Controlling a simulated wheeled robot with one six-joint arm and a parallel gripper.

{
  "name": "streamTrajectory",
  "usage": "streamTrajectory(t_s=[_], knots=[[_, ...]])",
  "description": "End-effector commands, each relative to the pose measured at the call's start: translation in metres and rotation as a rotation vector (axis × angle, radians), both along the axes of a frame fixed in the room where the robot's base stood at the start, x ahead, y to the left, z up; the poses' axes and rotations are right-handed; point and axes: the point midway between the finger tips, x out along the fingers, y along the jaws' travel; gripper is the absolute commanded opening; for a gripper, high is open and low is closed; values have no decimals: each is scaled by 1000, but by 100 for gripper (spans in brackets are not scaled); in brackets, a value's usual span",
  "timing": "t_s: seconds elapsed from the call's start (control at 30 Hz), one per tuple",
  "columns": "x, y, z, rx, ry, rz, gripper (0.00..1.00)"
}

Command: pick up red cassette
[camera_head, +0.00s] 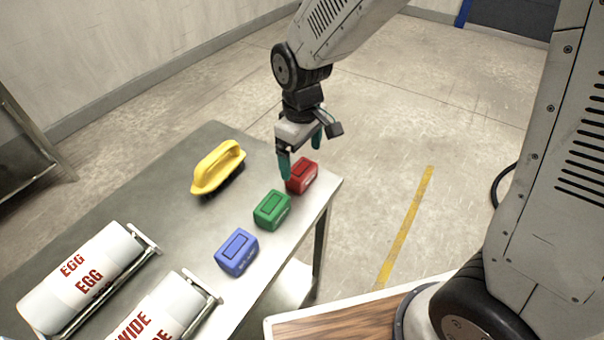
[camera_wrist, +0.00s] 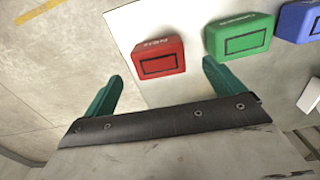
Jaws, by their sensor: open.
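The red cassette (camera_head: 301,176) sits on the metal table near its far right corner, at the end of a row of three cassettes. It also shows in the wrist view (camera_wrist: 158,57), beyond the fingertips and between their lines. My gripper (camera_head: 305,160) is above and beside the red cassette, with green fingers apart and nothing between them. In the wrist view its two fingers (camera_wrist: 162,80) stand open on either side below the cassette. One finger overlaps the cassette's left edge in the head view.
A green cassette (camera_head: 272,210) stands next to the red one, and a blue cassette (camera_head: 237,252) is nearer. A yellow-handled brush (camera_head: 218,167) lies to the left. White labelled rolls (camera_head: 82,279) on holders occupy the near left. The table (camera_head: 160,195) is bare between brush and rolls.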

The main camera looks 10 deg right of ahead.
Motion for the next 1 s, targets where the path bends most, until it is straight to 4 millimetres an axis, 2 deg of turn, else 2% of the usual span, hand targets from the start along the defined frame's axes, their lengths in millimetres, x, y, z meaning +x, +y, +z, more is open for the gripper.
streamTrajectory(t_s=[0.33,0.47,0.67,0.83,0.87,1.0], knots=[[2,0,-48,-2,4,-3,94],[2,0,-55,-1,1,-3,94],[2,0,-56,0,0,-3,94],[2,0,-55,0,0,-3,46],[2,0,-55,-1,1,-3,43],[2,0,-55,0,0,-3,43]])
